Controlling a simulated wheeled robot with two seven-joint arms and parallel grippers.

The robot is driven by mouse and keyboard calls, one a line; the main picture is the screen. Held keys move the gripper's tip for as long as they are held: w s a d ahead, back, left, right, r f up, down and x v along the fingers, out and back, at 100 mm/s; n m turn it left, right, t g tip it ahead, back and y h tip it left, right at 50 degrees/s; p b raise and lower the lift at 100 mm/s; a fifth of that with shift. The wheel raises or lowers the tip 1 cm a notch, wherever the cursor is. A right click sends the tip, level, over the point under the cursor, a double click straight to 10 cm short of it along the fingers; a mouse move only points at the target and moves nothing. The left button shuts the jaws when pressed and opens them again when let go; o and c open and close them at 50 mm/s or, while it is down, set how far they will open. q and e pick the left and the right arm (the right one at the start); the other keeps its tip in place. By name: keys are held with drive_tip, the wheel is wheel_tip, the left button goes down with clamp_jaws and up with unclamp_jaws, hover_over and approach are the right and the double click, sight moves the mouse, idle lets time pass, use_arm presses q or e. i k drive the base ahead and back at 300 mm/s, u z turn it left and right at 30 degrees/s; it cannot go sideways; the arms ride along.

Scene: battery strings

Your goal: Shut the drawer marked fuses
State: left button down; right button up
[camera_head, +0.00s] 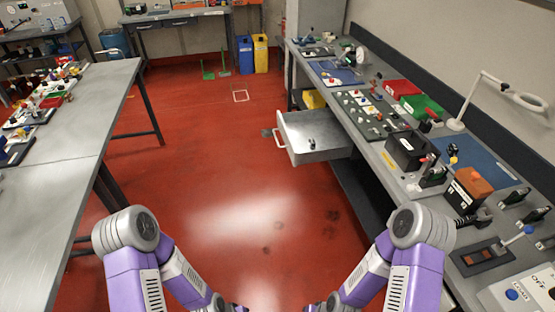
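A grey drawer (325,156) is pulled out to the left from under the right-hand workbench. I cannot read any marking on the drawer from here. My two purple and grey arms come in from the bottom left and bottom right. Their links run down to the bottom edge, and neither gripper is in the picture. No part of my arms touches the drawer.
The right workbench (372,152) carries trays of small parts, a black box (405,150), an orange-topped battery (470,185) and a lamp (500,95). A metal table (60,190) stands at left. Blue (246,55) and yellow (261,54) containers stand behind.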

sight(332, 141)
drive_tip(key=u, duration=0.25)
drive_tip(key=i, duration=0.85)
drive_tip(key=z, duration=0.5)
drive_tip(key=i, duration=0.5)
drive_tip(key=z, duration=0.5)
